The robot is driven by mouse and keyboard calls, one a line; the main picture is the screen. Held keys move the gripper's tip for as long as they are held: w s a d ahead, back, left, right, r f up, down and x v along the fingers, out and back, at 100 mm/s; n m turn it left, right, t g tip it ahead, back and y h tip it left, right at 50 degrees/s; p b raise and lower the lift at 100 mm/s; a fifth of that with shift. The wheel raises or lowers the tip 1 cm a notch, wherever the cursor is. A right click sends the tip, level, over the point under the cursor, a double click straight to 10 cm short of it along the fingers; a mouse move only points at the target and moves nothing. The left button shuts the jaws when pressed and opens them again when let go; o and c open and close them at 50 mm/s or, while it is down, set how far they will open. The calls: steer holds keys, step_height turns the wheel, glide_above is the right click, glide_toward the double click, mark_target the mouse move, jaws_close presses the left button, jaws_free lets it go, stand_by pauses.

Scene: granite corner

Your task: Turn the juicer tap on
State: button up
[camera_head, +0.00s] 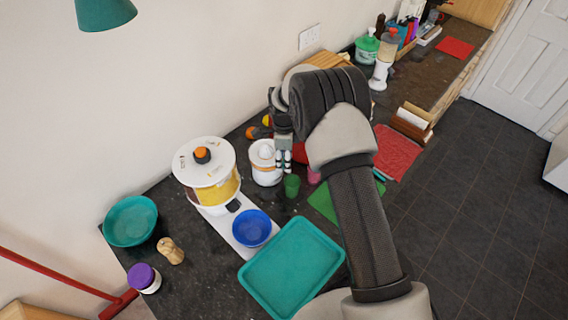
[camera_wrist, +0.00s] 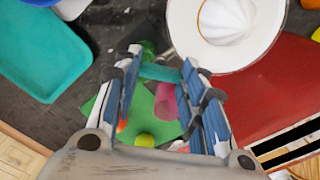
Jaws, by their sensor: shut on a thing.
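The white juicer (camera_head: 265,165) with a ridged reamer cone stands on the dark counter beside my gripper (camera_head: 284,163). In the wrist view the juicer (camera_wrist: 247,55) is at the upper right, just beyond the fingertips. My gripper (camera_wrist: 153,76) is shut on a small teal piece (camera_wrist: 159,72) that spans between its fingertips. I cannot tell for certain whether this piece is the juicer tap, and its ends are hidden by the fingers. A green cup (camera_head: 291,186) is below the fingertips, close to the juicer.
A white-lidded dispenser (camera_head: 205,175) with a blue bowl (camera_head: 252,228) before it stands left. A teal tray (camera_head: 291,268) lies in front. A pink cup (camera_wrist: 167,101) and green board (camera_wrist: 97,104) are below my gripper. A large red object (camera_wrist: 265,88) is right.

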steer(key=n+b, duration=0.3)
steer(key=n, duration=0.2)
steer(key=shift+f+n, duration=0.1)
steer(key=shift+n, duration=0.2)
steer(key=shift+n+b, duration=0.8)
steer(key=shift+n, duration=1.5)
steer(key=o, duration=1.1)
steer(key=shift+c, duration=0.2)
step_height(320, 180, up, 12)
